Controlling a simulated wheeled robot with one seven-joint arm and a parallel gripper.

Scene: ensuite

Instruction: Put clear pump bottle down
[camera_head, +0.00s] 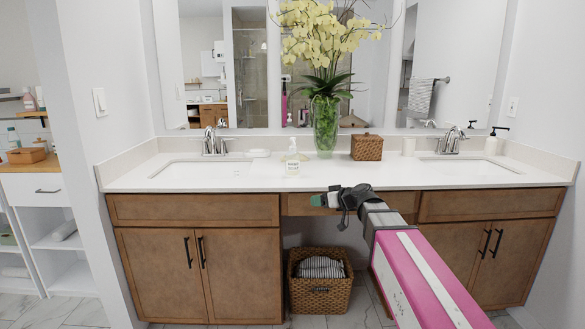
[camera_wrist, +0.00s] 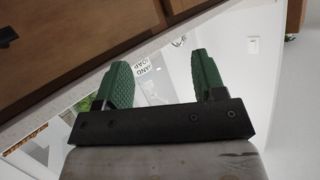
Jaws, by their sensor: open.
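In the wrist view, the gripper's green fingers (camera_wrist: 163,72) are spread. Between them the bottle's label (camera_wrist: 147,76), reading hand soap, shows beyond the fingertips; the left finger and the gripper body hide part of the bottle.
A glass vase (camera_head: 325,128) with yellow orchids stands behind and right of the bottle, with a woven box (camera_head: 366,148) beside it. Sinks lie at left (camera_head: 193,175) and right (camera_head: 465,167). A basket (camera_head: 320,287) stands under the counter.

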